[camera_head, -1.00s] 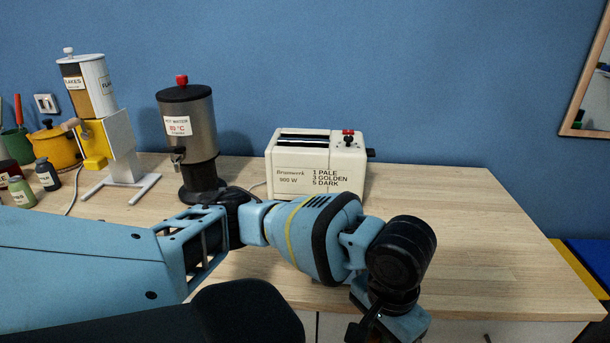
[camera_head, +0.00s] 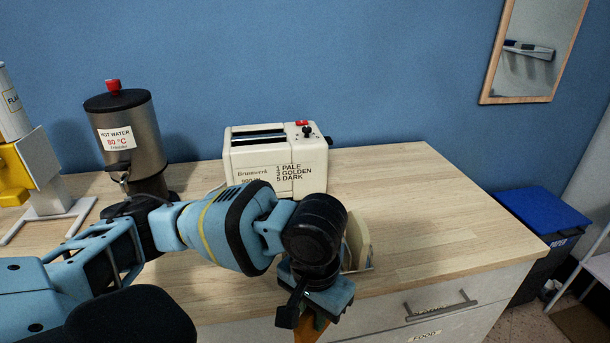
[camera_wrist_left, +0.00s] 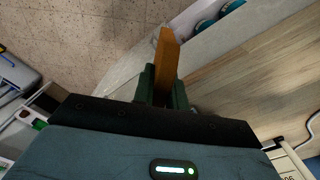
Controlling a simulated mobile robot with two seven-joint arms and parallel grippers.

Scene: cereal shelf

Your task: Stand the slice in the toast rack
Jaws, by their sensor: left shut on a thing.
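My left gripper (camera_wrist_left: 163,88) is shut on a flat orange-brown piece (camera_wrist_left: 165,58), which looks like the slice seen edge-on. In the head view a bit of the slice (camera_head: 309,331) shows below my left wrist, in front of the counter's front edge; the fingers there are mostly hidden. Behind my wrist, near the front edge of the counter, stands a partly hidden object with a curved cream panel and a thin base (camera_head: 362,262). It may be the toast rack; its slots cannot be made out. My right gripper is not in view.
A cream toaster (camera_head: 272,178) stands behind my left arm. A hot water urn (camera_head: 128,145) and a flakes dispenser (camera_head: 32,180) are at the left. The wooden counter (camera_head: 440,215) is clear on the right. A blue-lidded bin (camera_head: 545,210) stands beyond its right end.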

